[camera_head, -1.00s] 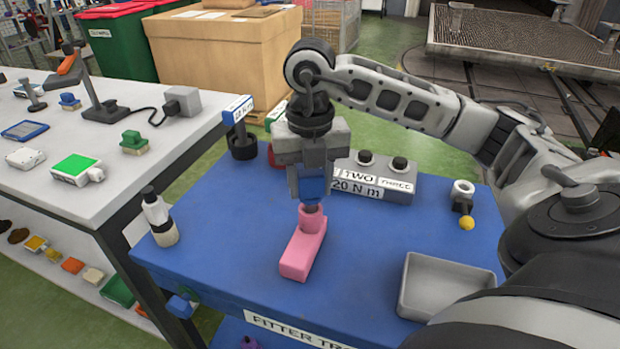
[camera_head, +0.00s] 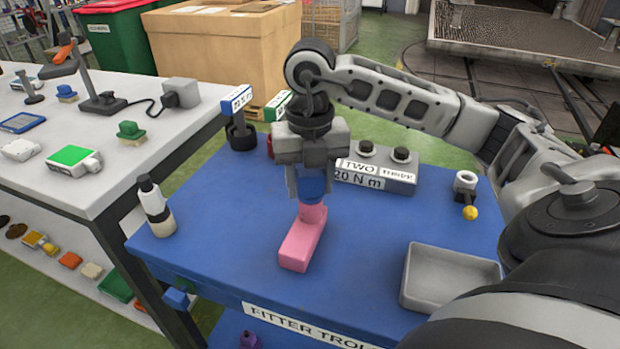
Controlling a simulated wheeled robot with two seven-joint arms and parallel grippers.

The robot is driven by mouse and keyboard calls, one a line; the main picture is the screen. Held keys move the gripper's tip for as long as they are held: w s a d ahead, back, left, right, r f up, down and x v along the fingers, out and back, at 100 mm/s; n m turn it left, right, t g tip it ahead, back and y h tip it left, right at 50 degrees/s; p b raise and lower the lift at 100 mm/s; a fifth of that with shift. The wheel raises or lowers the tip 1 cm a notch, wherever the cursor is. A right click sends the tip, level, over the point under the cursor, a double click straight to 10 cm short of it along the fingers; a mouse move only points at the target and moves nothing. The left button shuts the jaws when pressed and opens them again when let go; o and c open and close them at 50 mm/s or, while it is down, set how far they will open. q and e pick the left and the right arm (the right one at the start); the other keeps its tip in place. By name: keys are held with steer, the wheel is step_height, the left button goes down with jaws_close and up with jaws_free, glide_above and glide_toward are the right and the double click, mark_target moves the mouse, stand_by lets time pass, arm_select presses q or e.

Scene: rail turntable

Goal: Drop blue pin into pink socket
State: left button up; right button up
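The pink socket (camera_head: 299,246) stands on the blue trolley top (camera_head: 230,215), its raised round end at the back. The blue pin (camera_head: 313,187) is upright over that round end, its blue head right above the pink rim. Its lower part is hidden, apparently inside the socket. My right gripper (camera_head: 312,193) points down from above with a finger on each side of the blue head. I cannot tell whether the fingers press on it or stand slightly apart. My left gripper is not in view.
A grey tray (camera_head: 450,280) lies at the front right. A grey box labelled TWO and THREE (camera_head: 385,172) stands behind the gripper. A white-and-black bottle (camera_head: 156,208) is at the left edge. A yellow-ended tool (camera_head: 470,213) stands at right. Trolley space left of the socket is clear.

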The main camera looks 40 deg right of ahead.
steer(key=o, duration=0.3)
steer(key=shift+f, duration=0.2)
arm_select(q)
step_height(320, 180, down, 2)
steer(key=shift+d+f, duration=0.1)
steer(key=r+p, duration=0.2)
steer(key=p, duration=0.1)
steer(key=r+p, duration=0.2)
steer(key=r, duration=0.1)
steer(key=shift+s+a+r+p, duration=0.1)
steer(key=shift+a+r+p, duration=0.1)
steer(key=shift+p, duration=0.2)
arm_select(e)
step_height(320, 180, up, 16)
steer(key=shift+r, duration=0.2)
